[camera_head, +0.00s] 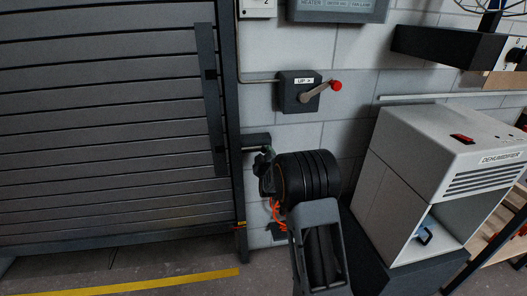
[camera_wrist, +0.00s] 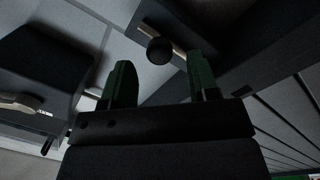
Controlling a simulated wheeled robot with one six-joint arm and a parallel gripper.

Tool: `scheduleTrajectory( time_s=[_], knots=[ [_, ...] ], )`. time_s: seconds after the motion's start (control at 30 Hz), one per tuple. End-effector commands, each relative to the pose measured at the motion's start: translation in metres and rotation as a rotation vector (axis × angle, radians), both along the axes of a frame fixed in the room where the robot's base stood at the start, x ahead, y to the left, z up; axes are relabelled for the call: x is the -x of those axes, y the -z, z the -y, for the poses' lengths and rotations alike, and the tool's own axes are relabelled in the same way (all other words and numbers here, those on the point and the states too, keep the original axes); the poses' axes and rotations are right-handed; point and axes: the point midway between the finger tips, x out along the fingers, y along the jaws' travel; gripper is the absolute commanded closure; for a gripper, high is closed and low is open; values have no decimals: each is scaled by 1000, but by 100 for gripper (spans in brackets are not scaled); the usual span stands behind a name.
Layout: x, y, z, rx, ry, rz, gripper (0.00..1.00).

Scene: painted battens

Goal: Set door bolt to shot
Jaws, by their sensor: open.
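The door bolt (camera_head: 254,140) is a dark block at the right edge of the grey slatted door (camera_head: 120,120). In the wrist view the bolt's dark body (camera_wrist: 185,18) shows with a pale strip and a round black knob (camera_wrist: 160,51). My gripper (camera_head: 264,158) is beside the bolt in the head view, partly hidden by my own wrist. In the wrist view my gripper's (camera_wrist: 161,75) green fingers are spread apart, with the knob showing between and slightly beyond their tips. I cannot tell whether they touch it. The bolt's far end is hidden.
A dark switch box (camera_head: 299,92) with a red-knobbed lever is on the wall above my gripper. A white dehumidifier (camera_head: 440,150) stands at right. An orange cable (camera_head: 277,214) hangs near my wrist. A yellow floor line (camera_head: 140,283) runs before the door.

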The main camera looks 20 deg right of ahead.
Motion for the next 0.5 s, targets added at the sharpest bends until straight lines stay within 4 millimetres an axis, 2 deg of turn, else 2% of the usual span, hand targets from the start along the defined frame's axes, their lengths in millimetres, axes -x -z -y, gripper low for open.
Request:
scheduleTrajectory(
  time_s=[0.2, 0.5],
  knots=[
    [-26, 0, 8, 0, 1, -1, 45],
    [-37, 0, 11, 0, 0, -1, 45]
  ],
)
